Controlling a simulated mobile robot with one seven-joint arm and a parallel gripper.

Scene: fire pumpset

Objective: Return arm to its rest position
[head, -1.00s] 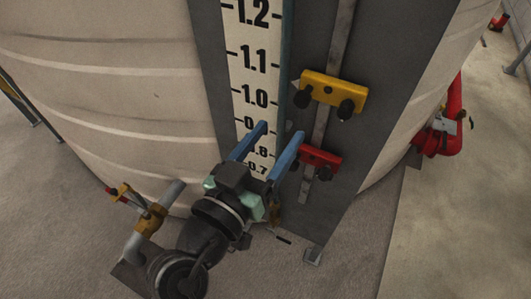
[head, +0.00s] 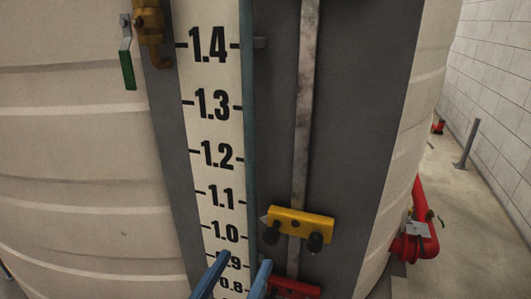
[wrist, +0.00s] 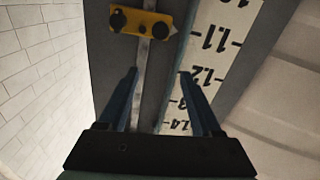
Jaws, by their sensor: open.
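My gripper (head: 236,275) shows at the bottom of the head view, with two blue fingers apart and nothing between them. In the wrist view my gripper (wrist: 158,75) is also open and empty, its fingers pointing toward the gauge panel. The white level scale (head: 212,130) with black numbers stands behind it. A yellow slider block (head: 298,224) with two black knobs sits on the metal strip to the right of the fingers. It also shows in the wrist view (wrist: 141,21). The rest of my arm is out of the head view.
A red block (head: 292,289) sits on the strip below the yellow one, partly cut off. A brass valve with a green handle (head: 128,70) is at upper left. A large pale tank (head: 80,170) fills the left. Red pipework (head: 424,225) and open floor lie at right.

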